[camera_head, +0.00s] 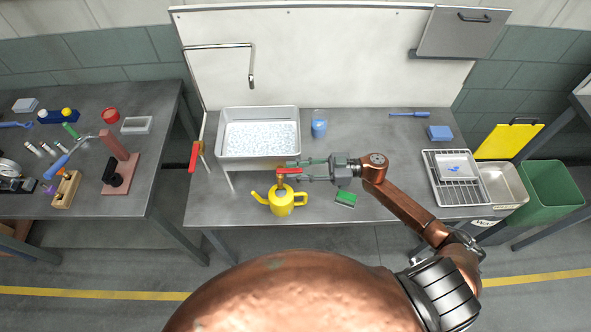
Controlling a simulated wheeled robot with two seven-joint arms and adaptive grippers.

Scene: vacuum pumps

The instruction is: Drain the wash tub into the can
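The wash tub (258,155) is a pale rectangular basin at the middle of the back table, with whitish-blue, foamy-looking contents. A brass tap with a red lever (290,171) sits at its front right, above the yellow can (281,203). The can stands upright on the table, spout to the left and handle to the right. My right gripper (297,171) reaches in from the right at the lever. Its two fingers are apart, one on each side of the lever's right end; I cannot tell whether they touch it. My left gripper is not in view.
A blue cup (319,124) stands right of the tub, and a green sponge (345,199) lies right of the can. A second red handle (194,157) hangs at the table's left edge. A drying rack (458,192) stands at the right. The table's middle right is mostly clear.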

